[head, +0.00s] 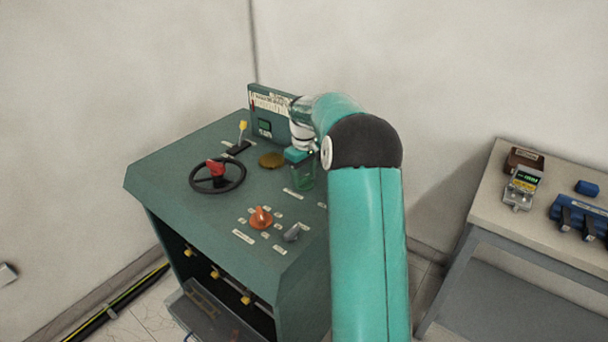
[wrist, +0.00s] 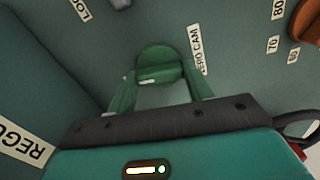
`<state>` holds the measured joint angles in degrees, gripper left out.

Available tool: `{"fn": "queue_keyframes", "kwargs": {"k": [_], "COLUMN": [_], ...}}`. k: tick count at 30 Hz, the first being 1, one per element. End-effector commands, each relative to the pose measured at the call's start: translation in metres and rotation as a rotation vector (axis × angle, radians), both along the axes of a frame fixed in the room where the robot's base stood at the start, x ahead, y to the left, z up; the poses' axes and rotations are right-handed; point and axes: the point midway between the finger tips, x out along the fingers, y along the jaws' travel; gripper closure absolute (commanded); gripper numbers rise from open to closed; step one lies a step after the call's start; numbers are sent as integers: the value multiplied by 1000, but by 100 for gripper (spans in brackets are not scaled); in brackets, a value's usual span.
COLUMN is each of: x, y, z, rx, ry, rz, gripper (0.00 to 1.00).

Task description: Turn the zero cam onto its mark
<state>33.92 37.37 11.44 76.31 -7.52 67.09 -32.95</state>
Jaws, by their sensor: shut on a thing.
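The zero cam (wrist: 158,58) is a round green knob on the sloping panel of the green cabinet, with a small pale line on its near side. Its white label (wrist: 197,50), partly cut by a finger, stands just to its right in the wrist view. My gripper (wrist: 160,74) has one finger on each side of the cam and is shut on it. In the head view my gripper (head: 303,180) points down at the panel's back right, and its fingers hide the cam. I cannot make out the mark.
The cabinet top (head: 165,168) also carries a black handwheel (head: 218,177) with a red knob, a yellow-tipped lever (head: 242,130), a brass disc (head: 271,160), an orange knob (head: 260,217) and a grey knob (head: 295,232). A gauge panel (head: 270,105) rises behind. A side table (head: 490,195) holds instruments at right.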

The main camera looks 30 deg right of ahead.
Motion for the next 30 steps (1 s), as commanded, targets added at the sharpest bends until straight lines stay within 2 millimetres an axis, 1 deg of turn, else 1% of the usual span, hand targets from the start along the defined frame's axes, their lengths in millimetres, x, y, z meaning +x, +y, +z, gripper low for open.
{"fn": "queue_keyframes", "kwargs": {"k": [4,9,23,24,27,30], "x": [0,0,1,1,1,0], "y": [0,0,0,0,0,0], "z": [1,1,2,2,1,1], "rx": [-2,-1,-1,-1,-1,0], "ry": [-2,-2,-3,-3,-3,-2], "rz": [74,124,142,142,142,142], "gripper": [72,72,72,45,27,27]}}
